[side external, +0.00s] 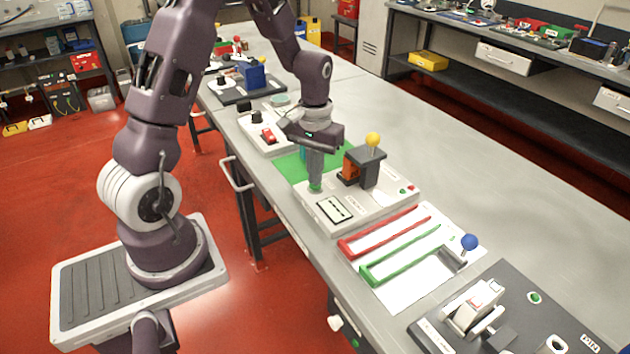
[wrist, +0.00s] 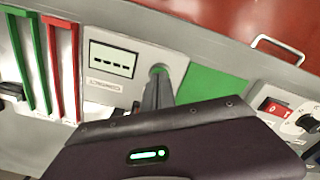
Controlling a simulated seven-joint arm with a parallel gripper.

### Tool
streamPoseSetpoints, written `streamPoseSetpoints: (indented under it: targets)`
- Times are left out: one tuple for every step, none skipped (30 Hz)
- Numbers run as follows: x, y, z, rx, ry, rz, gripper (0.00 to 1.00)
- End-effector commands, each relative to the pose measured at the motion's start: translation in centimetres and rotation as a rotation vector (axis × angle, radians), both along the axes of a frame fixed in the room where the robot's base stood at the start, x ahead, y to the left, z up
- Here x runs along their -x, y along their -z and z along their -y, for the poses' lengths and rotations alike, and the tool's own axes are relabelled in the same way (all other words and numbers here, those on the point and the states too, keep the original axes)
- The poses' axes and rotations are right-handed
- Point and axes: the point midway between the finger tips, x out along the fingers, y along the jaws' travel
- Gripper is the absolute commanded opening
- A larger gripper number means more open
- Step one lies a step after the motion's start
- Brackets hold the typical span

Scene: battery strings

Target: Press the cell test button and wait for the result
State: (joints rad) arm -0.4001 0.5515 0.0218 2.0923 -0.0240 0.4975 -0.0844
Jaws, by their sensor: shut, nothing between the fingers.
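The light grey tester box (side external: 376,211) stands on the bench. Its green round button (side external: 316,188) is on the near-left part of the top. My gripper (side external: 316,180) points straight down with its shut, empty fingertips at the button, seemingly touching it; how far it is pressed I cannot tell. In the wrist view my gripper's fingers (wrist: 157,82) cover most of the button. The display (side external: 334,209) beside the button also shows in the wrist view (wrist: 114,60), with a row of several dark dashes. An orange-and-black block (side external: 350,170) sits beside a dark holder (side external: 369,165) on the box.
A yellow-knobbed lever (side external: 373,140) rises from the holder, close right of my gripper. A green mat (side external: 290,166) lies behind the box. Red (side external: 385,233) and green (side external: 400,256) rails lie on a white panel in front. A box with a red switch (side external: 268,134) stands further back.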

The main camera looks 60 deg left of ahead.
Motion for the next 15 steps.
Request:
streamPoseSetpoints:
  targets:
    - [0.0,0.1,0.0,0.001,0.000,-0.001,0.00]
    - [0.0,0.2,0.0,0.001,0.000,-0.001,0.00]
    - [0.0,0.3,0.0,0.001,0.000,-0.002,0.00]
    - [0.0,0.3,0.0,0.001,0.000,-0.002,0.00]
    - [0.0,0.4,0.0,0.001,0.000,-0.002,0.00]
    - [0.0,0.5,0.0,0.001,0.000,-0.002,0.00]
    - [0.0,0.5,0.0,0.001,0.000,-0.002,0.00]
    - [0.0,0.6,0.0,0.001,0.000,-0.002,0.00]
    - [0.0,0.5,0.0,0.001,0.000,-0.002,0.00]
    - [0.0,0.4,0.0,0.001,0.000,-0.001,0.00]
    - [0.0,0.2,0.0,0.000,0.000,0.000,0.00]
    - [-0.1,-0.2,0.0,-0.001,0.000,0.002,0.00]
    - [-0.1,-0.6,0.0,-0.001,0.000,0.002,0.00]
    - [-0.1,-0.9,0.0,-0.001,0.000,0.002,0.00]
    - [-0.1,-1.3,0.0,-0.002,0.000,0.003,0.00]
